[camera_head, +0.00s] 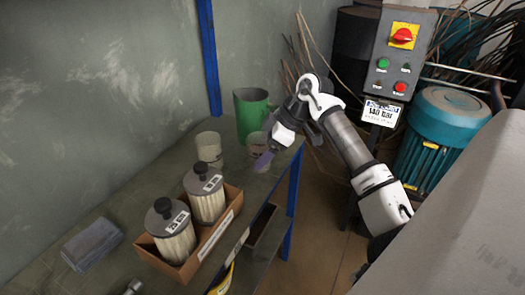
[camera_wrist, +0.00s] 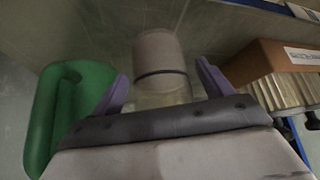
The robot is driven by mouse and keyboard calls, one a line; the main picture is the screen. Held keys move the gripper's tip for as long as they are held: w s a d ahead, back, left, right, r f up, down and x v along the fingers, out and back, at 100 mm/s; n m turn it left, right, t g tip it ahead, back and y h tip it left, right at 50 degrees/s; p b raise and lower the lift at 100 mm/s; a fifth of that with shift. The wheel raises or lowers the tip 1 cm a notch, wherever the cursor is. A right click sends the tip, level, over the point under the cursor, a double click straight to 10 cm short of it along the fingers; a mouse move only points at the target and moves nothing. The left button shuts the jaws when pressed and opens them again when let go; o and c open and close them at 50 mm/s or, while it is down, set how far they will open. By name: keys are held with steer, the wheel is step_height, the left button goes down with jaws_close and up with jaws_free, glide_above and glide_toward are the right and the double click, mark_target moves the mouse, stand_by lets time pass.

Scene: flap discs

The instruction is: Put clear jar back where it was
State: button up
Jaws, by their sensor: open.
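A clear jar (camera_head: 257,143) stands on the bench beside the green mug, with my gripper (camera_head: 264,160) right at it and partly in front of it. A second pale, see-through cup (camera_head: 208,148) stands to its left, apart from it. In the wrist view a pale see-through vessel (camera_wrist: 160,52) with a dark band appears ahead, between the two purple fingers of my gripper (camera_wrist: 163,85). The fingers are spread, with gaps to either side of it. I cannot tell for sure which of the two vessels this is. Its lower part is hidden by my gripper body.
The green mug (camera_head: 250,112) stands close behind the jar; it fills the left of the wrist view (camera_wrist: 68,115). A cardboard box (camera_head: 215,238) holds two dark-lidded canisters. A grey block (camera_head: 92,244) lies at left. A blue post (camera_head: 209,60) rises behind the bench.

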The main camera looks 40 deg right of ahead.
steer(key=v, duration=1.1)
steer(key=shift+r, duration=0.2)
steer(key=shift+s+d, duration=0.1)
